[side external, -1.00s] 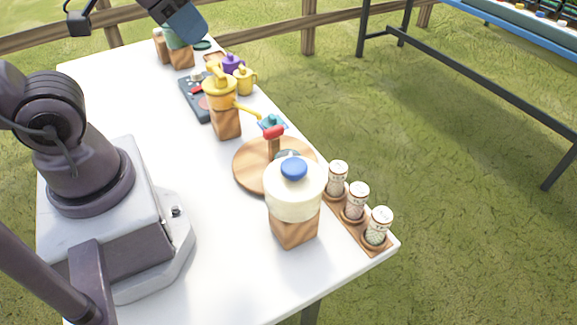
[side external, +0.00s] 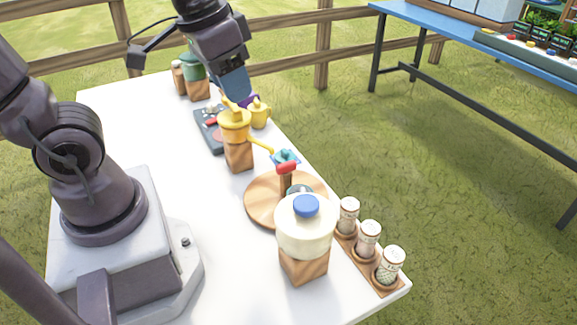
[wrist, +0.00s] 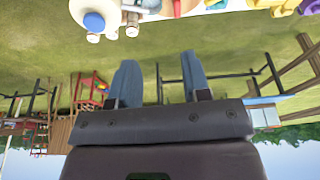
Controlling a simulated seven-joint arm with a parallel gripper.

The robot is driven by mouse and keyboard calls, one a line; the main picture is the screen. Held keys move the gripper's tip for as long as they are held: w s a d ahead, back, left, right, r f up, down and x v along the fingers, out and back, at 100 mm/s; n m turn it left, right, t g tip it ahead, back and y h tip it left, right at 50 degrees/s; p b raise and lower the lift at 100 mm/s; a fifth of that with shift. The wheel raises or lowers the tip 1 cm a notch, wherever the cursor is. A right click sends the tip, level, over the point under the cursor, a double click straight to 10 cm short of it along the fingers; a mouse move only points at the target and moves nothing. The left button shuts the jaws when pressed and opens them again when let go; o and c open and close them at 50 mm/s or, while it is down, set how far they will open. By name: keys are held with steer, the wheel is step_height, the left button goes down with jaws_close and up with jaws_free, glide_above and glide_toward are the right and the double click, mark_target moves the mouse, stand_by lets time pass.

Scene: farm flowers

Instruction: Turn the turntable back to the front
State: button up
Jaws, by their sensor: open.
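The turntable (side external: 257,205) is a round wooden disc on the white table, partly hidden behind a cream canister with a blue knob (side external: 306,232). A post with a red grip (side external: 286,168) and a small blue piece (side external: 286,157) stand at the disc; which parts sit on it I cannot fully tell. My gripper (side external: 236,90) hangs above the far part of the table, behind the yellow-topped pump (side external: 236,130), well away from the disc. In the wrist view my gripper (wrist: 157,75) has its two blue fingers spread apart with nothing between them.
Three speckled jars (side external: 367,240) stand in a wooden rack at the right edge. A dark panel (side external: 208,130), a yellow pot (side external: 259,112) and a green-topped canister (side external: 194,72) stand farther back.

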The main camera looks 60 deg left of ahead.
mark_target(286, 163)
steer(key=w+a+f+g, duration=0.3)
steer(key=w+a+f, duration=0.1)
steer(key=w+f, duration=0.6)
steer(key=shift+m, duration=0.3)
steer(key=f, duration=0.8)
steer(key=w+f, duration=0.1)
steer(key=f, duration=0.3)
steer(key=shift+d, duration=0.1)
jaws_close()
